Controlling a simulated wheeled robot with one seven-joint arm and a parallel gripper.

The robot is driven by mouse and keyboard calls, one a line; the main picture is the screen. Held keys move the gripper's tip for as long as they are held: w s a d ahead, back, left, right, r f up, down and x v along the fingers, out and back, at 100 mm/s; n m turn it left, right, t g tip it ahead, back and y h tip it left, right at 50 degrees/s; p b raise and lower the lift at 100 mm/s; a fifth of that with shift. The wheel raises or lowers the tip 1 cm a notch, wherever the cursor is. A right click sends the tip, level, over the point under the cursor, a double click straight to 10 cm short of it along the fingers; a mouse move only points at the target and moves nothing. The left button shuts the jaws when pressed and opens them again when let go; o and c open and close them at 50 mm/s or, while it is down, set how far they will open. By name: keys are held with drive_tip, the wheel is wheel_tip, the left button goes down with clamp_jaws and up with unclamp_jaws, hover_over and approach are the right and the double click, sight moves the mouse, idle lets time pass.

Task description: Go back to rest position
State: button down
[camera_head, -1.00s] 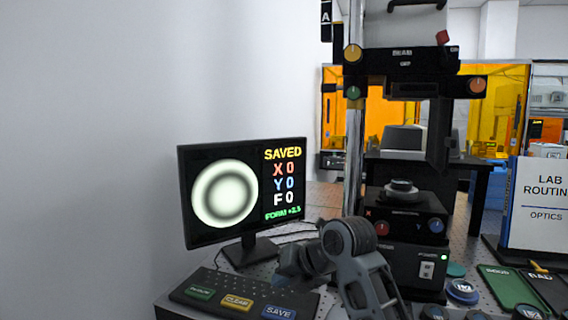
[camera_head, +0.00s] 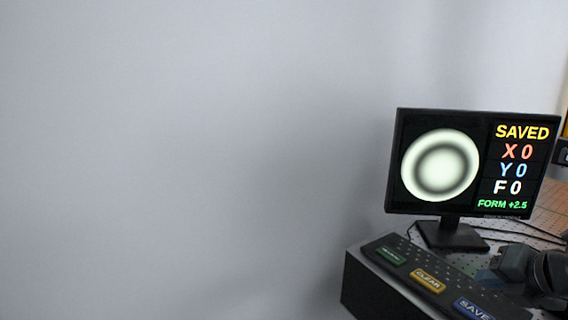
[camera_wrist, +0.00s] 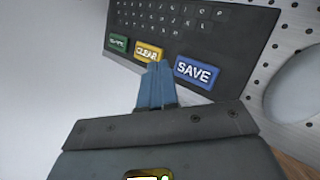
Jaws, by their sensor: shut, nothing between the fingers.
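My gripper (camera_wrist: 156,88) shows in the wrist view with its blue-grey fingers closed together and nothing between them. The fingertips appear in front of the keyboard panel's lower edge, between the yellow CLEAR button (camera_wrist: 148,53) and the blue SAVE button (camera_wrist: 198,72). I cannot tell the height above the panel. The monitor (camera_head: 473,163) reads SAVED, X 0, Y 0, F 0 and FORM +2.5, beside a ring pattern.
The keyboard panel (camera_wrist: 215,28) lies at the table's edge with a green button (camera_head: 391,255) beside CLEAR and SAVE. The perforated table top (camera_wrist: 292,60) continues to the right. A bare wall (camera_head: 180,150) fills the left of the head view.

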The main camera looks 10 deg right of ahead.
drive_tip(key=s+a+f+m+t, duration=0.2)
drive_tip(key=s+a+f+m, duration=0.4)
drive_tip(key=a+m, duration=0.25)
drive_tip(key=s+a+f+m+t, duration=0.1)
drive_tip(key=s+a+f+m, duration=0.6)
drive_tip(key=a, duration=0.3)
drive_tip(key=s+a+r+m+t, duration=0.1)
drive_tip(key=s+r+m, duration=0.1)
drive_tip(key=s, duration=0.5)
drive_tip(key=s+a+r+m, duration=0.1)
drive_tip(key=s+r+m, duration=0.2)
drive_tip(key=s+m, duration=0.2)
drive_tip(key=s+a+r+m+t, duration=0.1)
drive_tip(key=s+a+r+m, duration=0.1)
drive_tip(key=s, duration=0.9)
drive_tip(key=shift+s+r+m+t+y, duration=0.2)
drive_tip(key=shift+r+m+t+y, duration=0.15)
drive_tip(key=shift+m, duration=0.3)
